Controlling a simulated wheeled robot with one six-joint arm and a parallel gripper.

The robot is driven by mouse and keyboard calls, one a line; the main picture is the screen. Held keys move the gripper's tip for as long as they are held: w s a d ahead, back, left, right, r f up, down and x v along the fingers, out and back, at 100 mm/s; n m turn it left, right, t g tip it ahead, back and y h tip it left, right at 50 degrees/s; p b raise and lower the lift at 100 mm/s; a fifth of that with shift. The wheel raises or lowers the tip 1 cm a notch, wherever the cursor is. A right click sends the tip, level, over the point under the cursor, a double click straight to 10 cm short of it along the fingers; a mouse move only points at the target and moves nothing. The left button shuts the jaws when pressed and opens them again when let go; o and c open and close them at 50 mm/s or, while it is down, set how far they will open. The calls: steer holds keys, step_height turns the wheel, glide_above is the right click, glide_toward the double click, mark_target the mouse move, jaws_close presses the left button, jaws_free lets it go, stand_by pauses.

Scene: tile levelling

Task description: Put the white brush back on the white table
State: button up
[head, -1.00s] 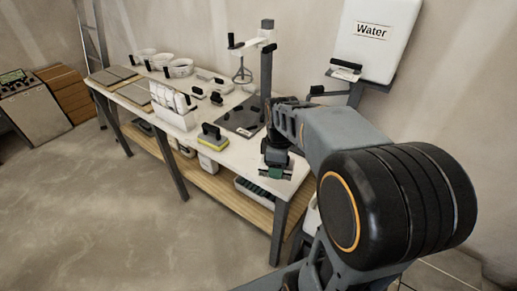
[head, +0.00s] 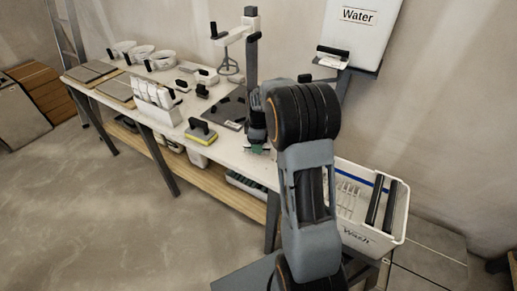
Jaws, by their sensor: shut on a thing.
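The white table (head: 232,157) runs from the far left towards my arm, with a pale top. My gripper (head: 258,147) is over the table's near right end, pointing down, partly hidden by my arm. It is shut on the white brush, of which little shows; a greenish part is visible at the fingertips. I cannot tell whether the brush touches the table top.
A mixer stand (head: 252,60) rises behind my gripper. A yellow-edged float (head: 201,133), a white rack (head: 155,102) and several buckets stand along the table. A wash tub (head: 367,237) is at the right, below a water tank (head: 354,35). Bare table top lies left of my gripper.

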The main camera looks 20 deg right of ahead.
steer(key=shift+w+f, duration=0.2)
steer(key=shift+f, duration=0.05)
steer(key=shift+w+d+f, duration=0.1)
steer(key=shift+f, duration=1.5)
steer(key=shift+f, duration=0.1)
steer(key=shift+f, duration=0.1)
steer(key=o, duration=1)
